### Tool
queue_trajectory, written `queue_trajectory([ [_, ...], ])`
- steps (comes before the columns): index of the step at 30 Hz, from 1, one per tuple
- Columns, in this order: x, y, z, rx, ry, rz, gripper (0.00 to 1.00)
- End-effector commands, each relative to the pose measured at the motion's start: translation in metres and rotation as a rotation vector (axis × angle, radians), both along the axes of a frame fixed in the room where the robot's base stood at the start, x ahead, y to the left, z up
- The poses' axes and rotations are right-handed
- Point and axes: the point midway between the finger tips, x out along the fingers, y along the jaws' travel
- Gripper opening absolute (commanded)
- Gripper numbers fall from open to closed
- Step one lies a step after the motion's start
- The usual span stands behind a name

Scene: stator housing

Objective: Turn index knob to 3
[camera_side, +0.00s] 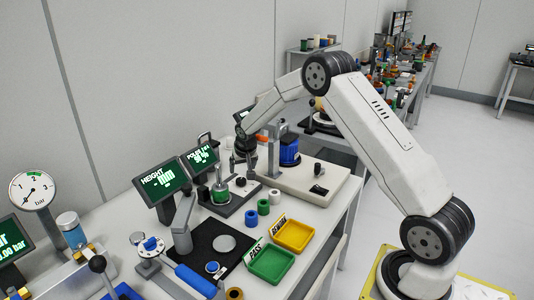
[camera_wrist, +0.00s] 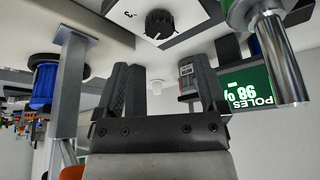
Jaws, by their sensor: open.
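A black round knob (camera_wrist: 159,24) sits on a white dial plate at the top of the wrist view. A short pale mark shows on its lower edge, and one rotated digit, perhaps a 3, is printed to its left. In the side view the knob (camera_side: 241,181) is small, on the dark station base beside a green-wound part (camera_side: 220,193). My gripper (camera_side: 243,163) is above this station, pointing down. In the wrist view its two dark fingers (camera_wrist: 162,65) are apart with nothing between them. The knob lies beyond the fingertips, untouched. Other dial digits are out of view.
The POLES display (camera_side: 202,160) stands behind the station. A metal post (camera_wrist: 280,60) rises close on the right in the wrist view. A grey post (camera_wrist: 70,80) and blue part (camera_wrist: 43,82) are left. Green (camera_side: 271,264) and yellow (camera_side: 293,235) trays lie in front.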

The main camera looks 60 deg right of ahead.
Motion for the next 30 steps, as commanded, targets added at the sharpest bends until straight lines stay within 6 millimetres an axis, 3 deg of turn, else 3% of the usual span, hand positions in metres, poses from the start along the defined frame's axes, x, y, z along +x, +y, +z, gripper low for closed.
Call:
queue_trajectory([
  [18,0.018,-0.012,-0.055,0.001,-0.001,0.000,0.91],
  [30,0.022,-0.015,-0.066,0.001,-0.002,0.001,0.91],
])
